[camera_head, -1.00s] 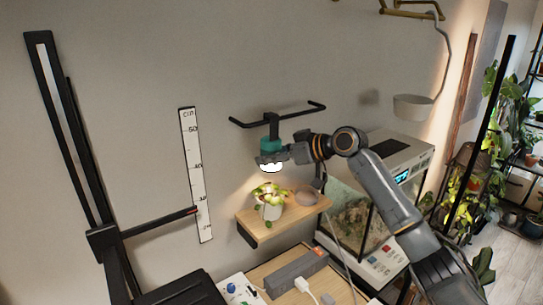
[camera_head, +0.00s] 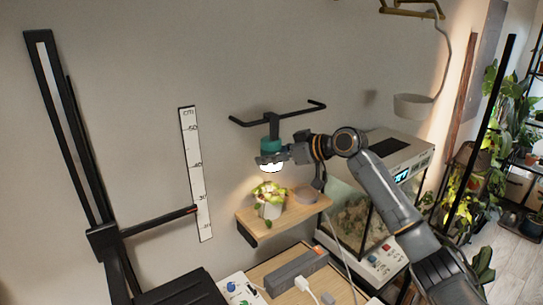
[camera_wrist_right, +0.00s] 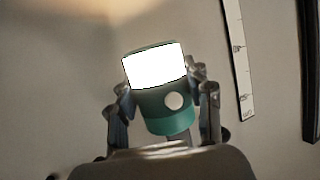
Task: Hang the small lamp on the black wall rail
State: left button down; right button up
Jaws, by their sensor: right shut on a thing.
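The small lamp (camera_head: 271,146) has a teal body, a black upper part and a glowing white lower end. My right gripper (camera_head: 272,158) is shut on its teal body. In the right wrist view the lamp (camera_wrist_right: 165,100) sits between the fingers of the right gripper (camera_wrist_right: 160,98), with its lit end and a pale round button showing. The black wall rail (camera_head: 285,113) is a bar fixed to the wall. The lamp's black top reaches up to the rail in the head view; I cannot tell whether it is hooked on. My left gripper is not in view.
Below the lamp, a wooden shelf (camera_head: 250,222) holds a white potted plant (camera_head: 269,205) and a round object. A glass terrarium (camera_head: 350,215) stands to the right. A measuring scale (camera_head: 196,175) is on the wall to the left. A power strip (camera_head: 296,273) lies below.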

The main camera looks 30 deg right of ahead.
jog(key=o, duration=1.4)
jog(key=v, duration=1.2)
